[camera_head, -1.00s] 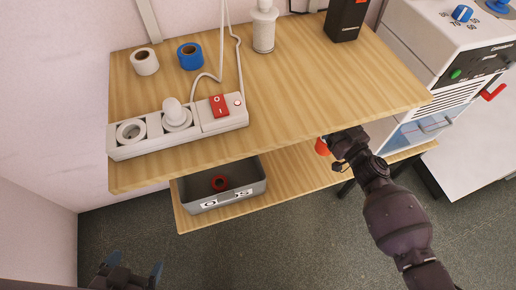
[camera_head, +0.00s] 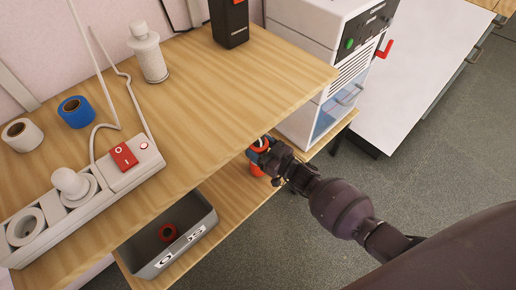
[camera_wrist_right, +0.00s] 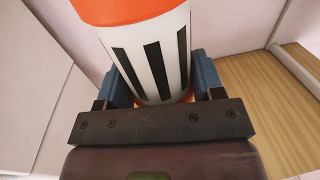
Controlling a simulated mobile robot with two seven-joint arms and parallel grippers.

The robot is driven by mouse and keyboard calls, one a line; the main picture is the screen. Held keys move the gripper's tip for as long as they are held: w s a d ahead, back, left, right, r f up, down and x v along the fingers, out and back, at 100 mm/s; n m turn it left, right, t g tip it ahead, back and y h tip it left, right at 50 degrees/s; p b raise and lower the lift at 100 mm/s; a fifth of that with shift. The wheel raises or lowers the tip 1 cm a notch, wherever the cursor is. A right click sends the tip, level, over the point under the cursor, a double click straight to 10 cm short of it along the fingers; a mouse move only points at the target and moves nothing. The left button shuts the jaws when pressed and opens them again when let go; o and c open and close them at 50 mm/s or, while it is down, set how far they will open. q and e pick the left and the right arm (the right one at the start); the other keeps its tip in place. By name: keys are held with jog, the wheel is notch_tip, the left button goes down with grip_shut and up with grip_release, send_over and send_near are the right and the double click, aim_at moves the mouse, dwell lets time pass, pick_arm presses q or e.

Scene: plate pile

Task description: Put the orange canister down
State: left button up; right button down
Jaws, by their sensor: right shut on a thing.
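The orange canister (camera_wrist_right: 150,55) fills the middle of the right wrist view, with an orange top, a white band with black stripes and an orange lower edge. My right gripper (camera_wrist_right: 160,88) has its blue fingers on both sides of it and is shut on it. In the head view the canister (camera_head: 257,168) shows as a small orange part at my right gripper (camera_head: 262,152), by the front edge of the upper shelf and over the lower wooden shelf (camera_head: 228,190). Whether its base touches that shelf I cannot tell. My left gripper is not in view now.
The upper shelf (camera_head: 215,110) holds a power strip (camera_head: 95,205), tape rolls and a white bottle (camera_head: 150,55). A white machine (camera_head: 318,35) stands to the right.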

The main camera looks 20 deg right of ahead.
jog(key=shift+f, duration=0.45)
jog(key=shift+r, duration=0.15)
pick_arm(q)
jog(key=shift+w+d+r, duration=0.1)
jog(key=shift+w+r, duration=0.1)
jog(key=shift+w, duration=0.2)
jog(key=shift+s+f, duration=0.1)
pick_arm(e)
jog(key=shift+f, duration=0.25)
jog(key=c, duration=0.7)
grip_release()
jog(key=shift+f+b, duration=0.15)
jog(key=shift+b, duration=0.15)
jog(key=o, duration=0.5)
jog(key=shift+c, duration=0.2)
